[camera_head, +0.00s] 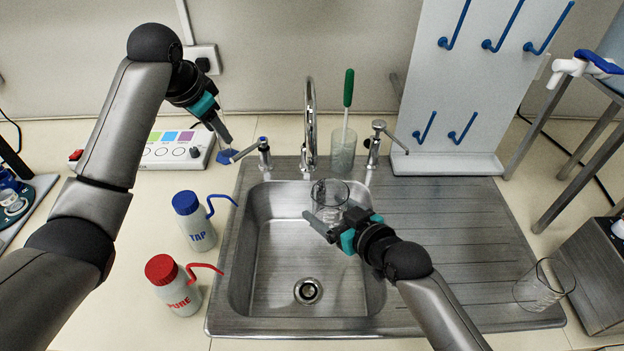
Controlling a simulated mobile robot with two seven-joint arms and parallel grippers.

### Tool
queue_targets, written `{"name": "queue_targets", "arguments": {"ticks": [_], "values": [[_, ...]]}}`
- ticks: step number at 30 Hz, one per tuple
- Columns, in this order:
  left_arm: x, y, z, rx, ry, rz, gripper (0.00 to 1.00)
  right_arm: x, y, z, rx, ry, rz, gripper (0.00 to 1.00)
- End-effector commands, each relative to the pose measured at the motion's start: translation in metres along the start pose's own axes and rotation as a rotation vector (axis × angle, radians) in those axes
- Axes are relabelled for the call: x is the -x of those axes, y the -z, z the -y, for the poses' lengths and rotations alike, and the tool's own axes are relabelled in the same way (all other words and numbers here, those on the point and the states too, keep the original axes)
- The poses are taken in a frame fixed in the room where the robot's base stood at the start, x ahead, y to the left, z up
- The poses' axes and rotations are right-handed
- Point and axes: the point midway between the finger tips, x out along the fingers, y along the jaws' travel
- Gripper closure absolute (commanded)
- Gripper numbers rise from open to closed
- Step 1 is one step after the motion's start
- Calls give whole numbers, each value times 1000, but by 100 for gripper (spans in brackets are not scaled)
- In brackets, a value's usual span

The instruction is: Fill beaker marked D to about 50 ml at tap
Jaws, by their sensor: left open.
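A clear glass beaker (330,194) is over the back of the sink basin, below the spout (309,125). No letter is legible on it, and no water stream shows. My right gripper (322,222) reaches it from the front right, its fingers at the beaker's lower side; it appears to hold the beaker above the basin. My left gripper (223,145) is open and empty, pointing down beside the lever of the left tap (263,150), which has a blue mark. I cannot tell whether it touches the lever. The right tap (376,145) has a similar lever.
Another glass beaker (543,285) stands on the right drainboard (450,240). A blue-capped TAP bottle (196,225) and a red-capped PURE bottle (175,288) stand left of the sink. A glass with a green-handled brush (343,150) is behind it, near a pegboard (460,85).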

Motion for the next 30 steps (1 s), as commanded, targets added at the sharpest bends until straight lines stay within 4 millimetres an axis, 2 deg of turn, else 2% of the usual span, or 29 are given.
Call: {"name": "queue_targets", "arguments": {"ticks": [3, 19, 23, 30], "values": [[0, 0, 0, 0, 0, 0, 53, 9, -2, 0, 1, 0, -3, 73], [-4, 0, 0, 1, -1, 1, 53, 9, -2, 0, 0, 0, -3, 73], [-19, 0, -1, 0, -3, 3, 53, 9, -2, 0, 0, 0, -3, 73], [-59, 0, -1, 0, -4, 3, 53, 8, -2, 0, 0, 0, -3, 73]]}}
